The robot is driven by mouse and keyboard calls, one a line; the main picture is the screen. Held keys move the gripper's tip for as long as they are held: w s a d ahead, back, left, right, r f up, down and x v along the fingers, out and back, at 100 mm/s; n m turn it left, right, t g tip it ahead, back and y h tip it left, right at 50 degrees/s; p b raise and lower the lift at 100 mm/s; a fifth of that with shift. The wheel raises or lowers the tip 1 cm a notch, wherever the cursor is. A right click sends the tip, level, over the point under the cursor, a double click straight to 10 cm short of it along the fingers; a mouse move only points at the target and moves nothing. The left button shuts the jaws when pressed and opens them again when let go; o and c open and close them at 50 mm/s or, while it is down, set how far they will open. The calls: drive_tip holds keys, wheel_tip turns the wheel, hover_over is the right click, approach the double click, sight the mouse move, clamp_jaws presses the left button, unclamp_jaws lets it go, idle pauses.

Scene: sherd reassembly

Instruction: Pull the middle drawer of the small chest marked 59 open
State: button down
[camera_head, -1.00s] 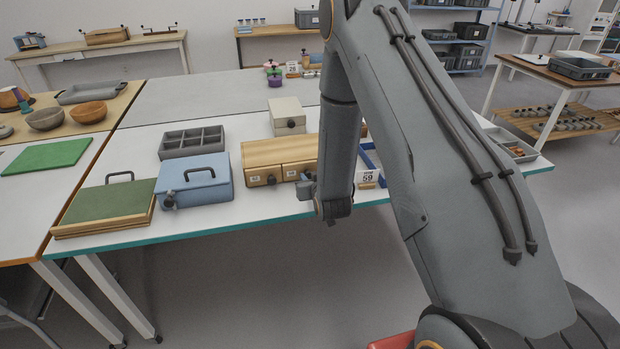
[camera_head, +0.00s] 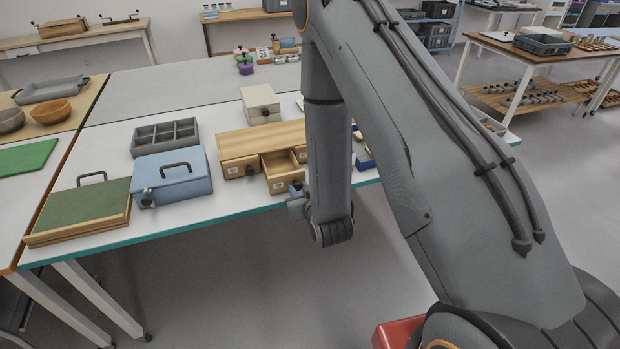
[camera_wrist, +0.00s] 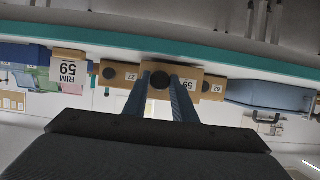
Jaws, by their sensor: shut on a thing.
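The small wooden chest (camera_head: 245,142) stands near the front edge of the white table. Its middle drawer (camera_head: 277,177) is out from the chest's front, and part of its inside shows. In the wrist view, which is upside down, that drawer's front (camera_wrist: 188,73) bears a label 59, between drawers labelled 27 and 62. My gripper (camera_head: 296,192) is at the drawer's front. In the wrist view its two blue fingers (camera_wrist: 160,88) are closed on the dark round knob (camera_wrist: 160,79). My arm hides the chest's right end in the head view.
A blue lidded box (camera_head: 172,177) and a green-topped board with a handle (camera_head: 82,208) lie left of the chest. A white box (camera_head: 260,103) stands behind it. Floor in front is clear.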

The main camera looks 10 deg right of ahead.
drive_tip(key=shift+s, duration=0.15)
drive_tip(key=c, duration=1.5)
unclamp_jaws()
drive_tip(key=shift+o, duration=0.2)
drive_tip(key=b+v, duration=0.1)
drive_tip(key=v, duration=0.6)
drive_tip(key=shift+s+b, duration=0.3)
drive_tip(key=shift+d+r, duration=0.1)
drive_tip(key=shift+r, duration=0.05)
